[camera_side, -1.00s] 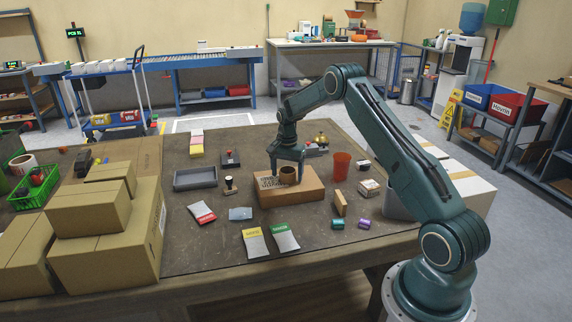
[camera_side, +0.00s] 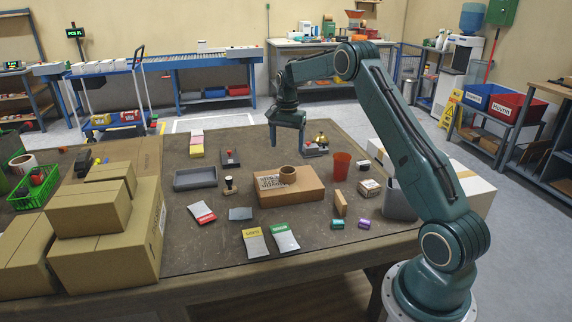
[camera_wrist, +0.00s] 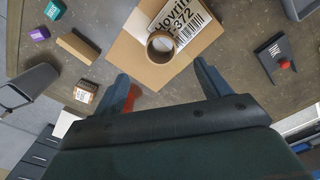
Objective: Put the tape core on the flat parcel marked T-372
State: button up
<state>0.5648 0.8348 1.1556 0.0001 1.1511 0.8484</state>
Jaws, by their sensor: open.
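The tape core (camera_side: 288,174), a short brown cardboard ring, rests on top of the flat parcel (camera_side: 305,190), a low brown box with a printed label. In the wrist view the tape core (camera_wrist: 161,47) sits partly over the label of the parcel (camera_wrist: 140,62), which reads "Hovrin" and "-372", the letter before it being covered or unclear. My gripper (camera_side: 287,138) is raised behind and above the parcel, apart from the tape core. In the wrist view its two fingers (camera_wrist: 163,88) are spread with nothing between them.
An orange cup (camera_side: 341,166) stands right of the parcel, with a small labelled box (camera_side: 369,188) and a wooden block (camera_side: 341,204) nearby. A grey tray (camera_side: 195,179) and a stamp (camera_side: 229,185) lie to the left. Stacked cartons (camera_side: 105,240) fill the left side.

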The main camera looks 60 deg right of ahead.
jog(key=shift+r, duration=0.45)
dwell(0.3)
jog(key=s+a+r+n+t, duration=0.1)
jog(key=s+a+r+n, duration=0.35)
jog(key=a+r, duration=0.45)
jog(key=s+a+r+n+t, duration=0.1)
jog(key=s+a+r+n, duration=0.3)
jog(key=a+r, duration=0.5)
jog(key=s+a+f+n+t, duration=0.1)
jog(key=s+a+n, duration=0.1)
jog(key=s+a, duration=0.2)
jog(key=s+a+f+n+t, duration=0.1)
jog(key=s+a+n, duration=0.2)
jog(key=s, duration=0.8)
jog(key=s+a+n+t, duration=0.1)
jog(key=s+a+n, duration=0.1)
jog(key=s+a, duration=0.4)
jog(key=shift+s+a+f+n+t, duration=0.3)
jog(key=shift+s+f+n, duration=0.1)
jog(key=shift+s, duration=0.85)
